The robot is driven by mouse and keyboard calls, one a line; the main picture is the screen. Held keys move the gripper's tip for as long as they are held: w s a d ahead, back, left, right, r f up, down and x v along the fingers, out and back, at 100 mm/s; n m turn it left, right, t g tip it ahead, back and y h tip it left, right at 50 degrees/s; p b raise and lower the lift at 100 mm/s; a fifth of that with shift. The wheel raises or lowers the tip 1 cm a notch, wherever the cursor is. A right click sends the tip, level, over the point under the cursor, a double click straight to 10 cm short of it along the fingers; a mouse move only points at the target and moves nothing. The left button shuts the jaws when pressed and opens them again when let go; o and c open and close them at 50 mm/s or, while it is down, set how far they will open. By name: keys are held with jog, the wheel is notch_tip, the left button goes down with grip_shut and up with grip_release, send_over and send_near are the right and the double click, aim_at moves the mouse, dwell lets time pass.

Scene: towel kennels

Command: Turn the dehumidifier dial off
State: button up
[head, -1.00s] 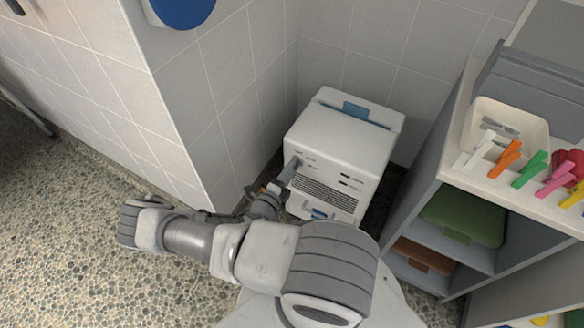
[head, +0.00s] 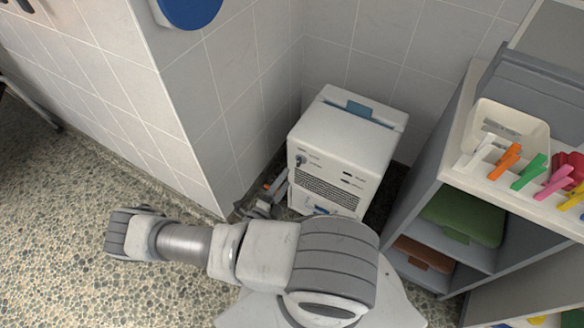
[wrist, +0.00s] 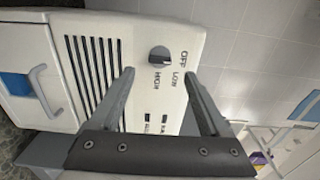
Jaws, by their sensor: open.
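The white dehumidifier (head: 345,140) stands in the tiled corner, with a blue strip on top and a slatted grille in front. Its dark round dial (head: 301,160) is at the upper left of the front. In the wrist view the dial (wrist: 160,57) shows beside the printed words OFF, LOW and HIGH; I cannot tell which one it points at. My gripper (wrist: 158,76) is open and empty, its two fingers apart, with the dial just beyond the tips. In the head view my gripper (head: 279,184) is low and left of the dial, partly hidden by my arm.
A grey shelf unit (head: 415,220) stands close on the right, with a bin (head: 510,120) and coloured pegs on top and folded towels inside. A tiled wall (head: 235,110) is close on the left. Speckled floor (head: 60,200) is open at lower left.

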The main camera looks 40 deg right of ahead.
jog(key=p+v, duration=0.1)
jog(key=v, duration=0.9)
jog(key=shift+d, duration=0.1)
jog(key=w+a+r+m+g+y, duration=0.1)
jog(key=a+r+m+g+y, duration=0.15)
jog(key=r+m, duration=0.65)
jog(key=w+a+r+m+g+y, duration=0.15)
jog(key=r+m+g+y, duration=0.25)
jog(key=r+m, duration=0.5)
jog(key=a+r+m+g+y, duration=0.25)
jog(key=r+m, duration=0.45)
jog(key=r, duration=0.4)
jog(key=s+r+m+t+y, duration=0.45)
jog(key=r+m, duration=0.35)
jog(key=r, duration=0.3)
jog(key=s+r+m+t+y, duration=0.35)
jog(key=s+r+m, duration=0.25)
jog(key=r+m, duration=0.3)
notch_tip(320, 180, up, 24)
jog(key=n+p, duration=0.1)
jog(key=p, duration=2.2)
jog(key=shift+w+a, duration=0.25)
jog(key=shift+a, duration=0.2)
jog(key=shift+f, duration=0.15)
